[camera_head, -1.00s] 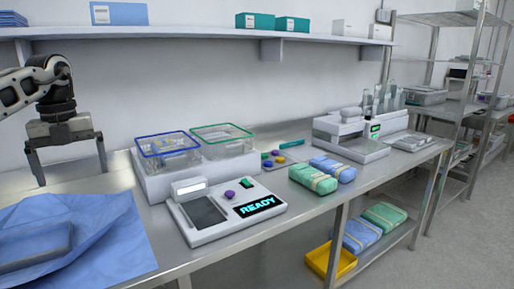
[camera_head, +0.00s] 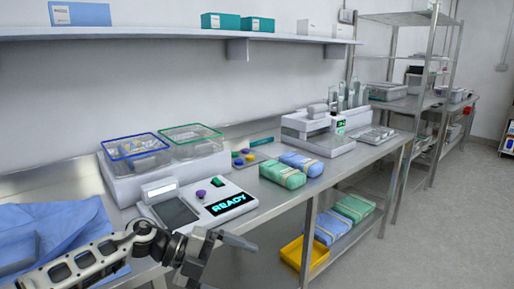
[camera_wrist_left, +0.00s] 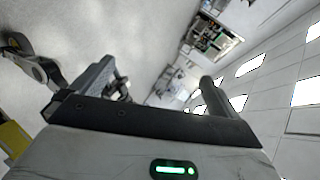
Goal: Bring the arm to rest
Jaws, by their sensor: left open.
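My left arm comes in low from the left in the head view, in front of the bench's front edge. Its gripper (camera_head: 222,248) is turned sideways, with a finger pointing right, below the READY device (camera_head: 195,207). In the left wrist view, the gripper's fingers (camera_wrist_left: 160,85) stand apart with nothing between them. Behind them are grey floor, a wall and ceiling lights. My right gripper is in neither view.
The steel bench (camera_head: 265,205) holds blue-rimmed (camera_head: 135,145) and green-rimmed (camera_head: 193,138) bins, a green pack (camera_head: 283,175), a blue pack (camera_head: 302,164) and a blue cloth (camera_head: 60,225). A yellow tray (camera_head: 304,258) sits on the lower shelf.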

